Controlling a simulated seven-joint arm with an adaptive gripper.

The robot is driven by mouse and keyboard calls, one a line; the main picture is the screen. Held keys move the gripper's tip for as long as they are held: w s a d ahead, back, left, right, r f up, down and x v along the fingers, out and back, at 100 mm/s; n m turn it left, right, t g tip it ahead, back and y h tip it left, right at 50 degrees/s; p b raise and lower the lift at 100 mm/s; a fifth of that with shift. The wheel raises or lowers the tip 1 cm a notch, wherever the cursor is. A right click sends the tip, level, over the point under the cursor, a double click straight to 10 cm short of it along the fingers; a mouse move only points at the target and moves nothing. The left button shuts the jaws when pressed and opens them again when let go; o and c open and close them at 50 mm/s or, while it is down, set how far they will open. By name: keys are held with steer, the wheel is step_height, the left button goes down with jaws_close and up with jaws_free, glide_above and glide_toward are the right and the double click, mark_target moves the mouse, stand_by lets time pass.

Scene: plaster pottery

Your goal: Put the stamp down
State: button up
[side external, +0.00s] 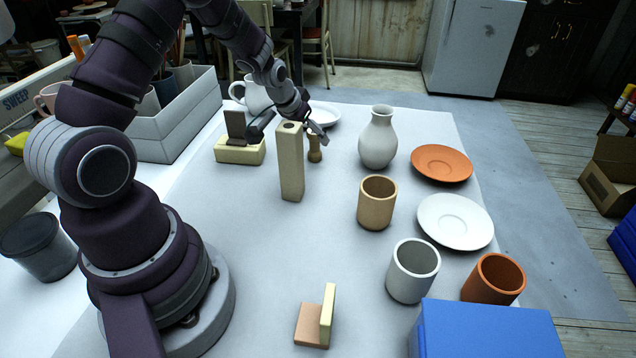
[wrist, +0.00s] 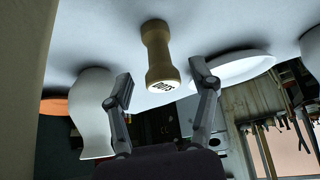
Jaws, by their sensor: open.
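The stamp (wrist: 158,50) is a small wooden piece with a narrow waist and the word DOTS on its end. In the wrist view it stands on the table, its labelled end towards my gripper (wrist: 162,84). My gripper is open, with one finger on each side of the stamp and visible gaps between. In the side view the stamp (side external: 315,150) stands upright just behind and to the right of a tall beige block (side external: 291,165). My gripper (side external: 292,113) is low over the table there, partly hidden by that block.
A cream block (side external: 240,152) with a dark upright piece lies left of the gripper. A grey vase (side external: 378,140) stands to the right, with a tan cup (side external: 377,203) nearer the camera. A white plate (side external: 325,114) lies behind. The table's middle front (side external: 270,240) is clear.

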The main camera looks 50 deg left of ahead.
steer(key=s+d+r+m+h, duration=0.1)
steer(key=s+d+r, duration=0.4)
steer(key=r, duration=0.2)
steer(key=s+d+r+m, duration=0.1)
steer(key=s+d+r, duration=0.3)
steer(key=d+r, duration=0.25)
steer(key=s+d+r+m+h, duration=0.1)
steer(key=s+d, duration=0.3)
steer(key=s, duration=0.4)
steer(key=shift+s+r+m, duration=0.2)
steer(key=shift+r+m, duration=0.2)
steer(key=shift+r, duration=0.4)
